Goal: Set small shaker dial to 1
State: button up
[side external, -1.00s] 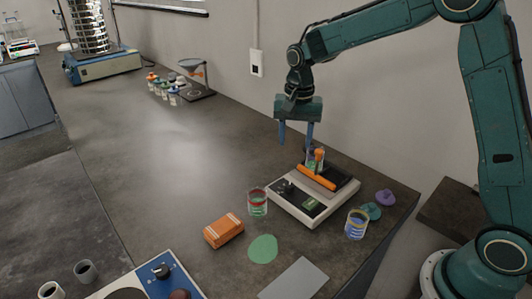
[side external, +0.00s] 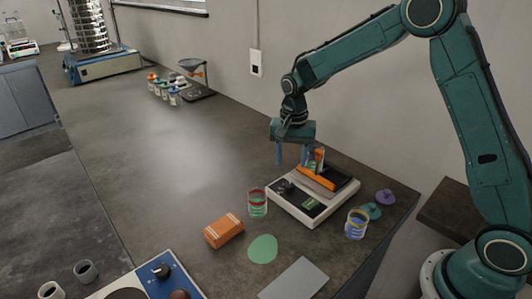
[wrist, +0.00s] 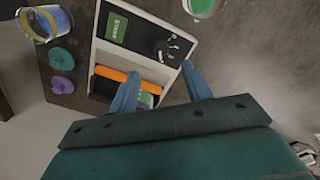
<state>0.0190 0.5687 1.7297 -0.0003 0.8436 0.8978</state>
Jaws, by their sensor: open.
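The small shaker (side external: 300,209) is a white and black box on the bench, with an orange bar (side external: 316,178) and upright tubes (side external: 316,158) on its rear part. My gripper (side external: 292,161) is open and empty above the back left of the shaker, apart from the dial. In the wrist view its blue fingers (wrist: 160,88) point toward the dial side.
A beaker with red and green (side external: 258,203) stands close left of the shaker, and a blue and yellow beaker (side external: 356,224) stands to its right. Teal (side external: 372,210) and purple (side external: 385,196) pieces lie nearby. An orange box (side external: 223,230) sits in front. The bench's left middle is clear.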

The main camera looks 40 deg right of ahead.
aim_at(289, 185)
notch_tip(289, 185, down, 9)
jog(key=shift+r, duration=0.2)
dwell(0.4)
jog(key=c, duration=1)
